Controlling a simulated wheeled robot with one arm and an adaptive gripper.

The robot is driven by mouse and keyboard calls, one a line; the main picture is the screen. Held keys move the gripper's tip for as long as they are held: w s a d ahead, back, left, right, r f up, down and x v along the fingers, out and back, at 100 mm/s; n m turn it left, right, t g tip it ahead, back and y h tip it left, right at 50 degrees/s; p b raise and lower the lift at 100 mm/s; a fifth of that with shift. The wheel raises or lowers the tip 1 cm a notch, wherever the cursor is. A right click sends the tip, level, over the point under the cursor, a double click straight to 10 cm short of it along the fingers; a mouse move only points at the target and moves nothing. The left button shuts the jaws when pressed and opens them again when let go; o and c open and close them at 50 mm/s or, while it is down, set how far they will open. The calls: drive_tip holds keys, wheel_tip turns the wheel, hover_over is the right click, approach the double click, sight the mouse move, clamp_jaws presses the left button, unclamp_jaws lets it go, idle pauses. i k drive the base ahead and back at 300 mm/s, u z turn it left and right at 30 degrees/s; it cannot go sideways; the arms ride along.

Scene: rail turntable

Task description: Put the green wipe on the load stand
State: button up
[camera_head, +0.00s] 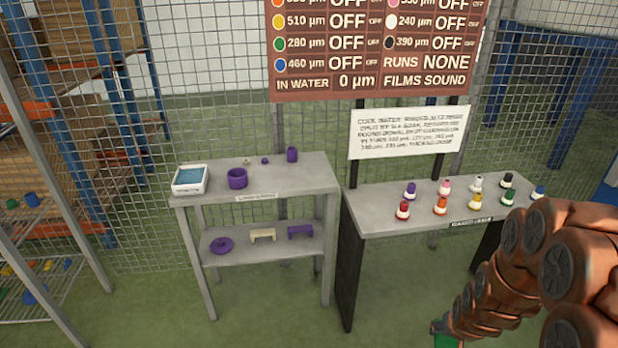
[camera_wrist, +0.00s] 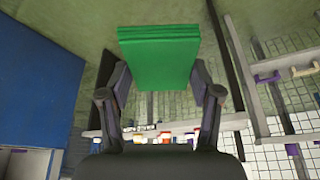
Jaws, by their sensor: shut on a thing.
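The green wipe (camera_wrist: 158,52) is a flat folded block between the two fingers of my gripper (camera_wrist: 160,80) in the wrist view. My gripper is shut on it. In the head view only a small green piece of the wipe (camera_head: 444,341) shows at the bottom edge, below my copper arm. Two grey stands are in the head view: a two-level one (camera_head: 325,186) at the left and a single-top one (camera_head: 375,222) at the right. Their labels are too small to read, so I cannot tell which is the load stand. The held wipe is apart from both.
The left stand holds a tray of blue liquid (camera_head: 190,180), a purple pot (camera_head: 237,178) and small purple items. Several coloured bottles (camera_head: 440,205) stand on the right top. A mesh fence and sign (camera_head: 375,95) are behind. Green floor between the stands is clear.

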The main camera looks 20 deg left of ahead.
sight(310, 176)
drive_tip(key=u, duration=1.5)
drive_tip(key=i, duration=1.55)
drive_tip(key=u, duration=0.05)
